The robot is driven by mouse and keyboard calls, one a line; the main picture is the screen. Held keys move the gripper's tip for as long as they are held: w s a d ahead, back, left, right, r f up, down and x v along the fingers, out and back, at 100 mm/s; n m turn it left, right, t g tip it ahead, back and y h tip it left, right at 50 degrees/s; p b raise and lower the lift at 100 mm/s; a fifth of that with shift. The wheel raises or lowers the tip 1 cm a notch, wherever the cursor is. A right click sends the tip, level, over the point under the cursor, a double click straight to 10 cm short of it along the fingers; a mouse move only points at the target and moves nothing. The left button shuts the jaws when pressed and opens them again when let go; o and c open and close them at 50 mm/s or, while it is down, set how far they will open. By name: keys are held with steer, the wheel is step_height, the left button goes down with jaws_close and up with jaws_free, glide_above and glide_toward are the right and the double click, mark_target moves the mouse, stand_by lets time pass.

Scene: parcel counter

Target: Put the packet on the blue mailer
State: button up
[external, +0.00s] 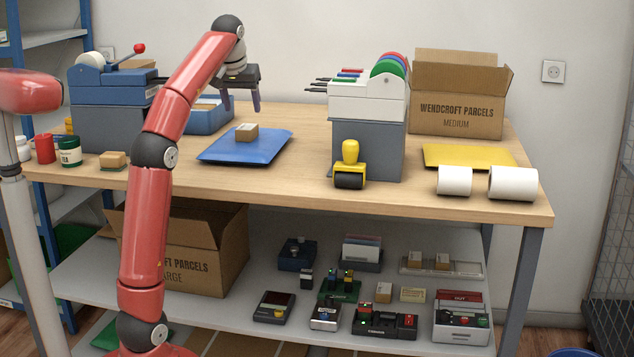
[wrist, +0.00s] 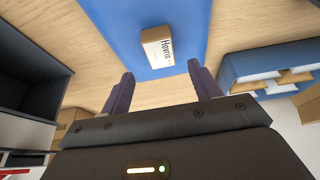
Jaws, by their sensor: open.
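A small brown packet (external: 246,131) with a white printed label rests on the blue mailer (external: 222,152), towards its far side. The wrist view also shows the packet (wrist: 158,47) lying on the blue mailer (wrist: 188,20), label facing the camera. My gripper (external: 242,102) is open and empty, held above the packet with its fingers pointing down. In the wrist view the fingertips of my gripper (wrist: 160,74) are apart, and the packet lies beyond them, not between them.
A blue tray (external: 207,117) stands behind the mailer.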

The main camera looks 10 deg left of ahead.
steer(key=shift+v, duration=2.4)
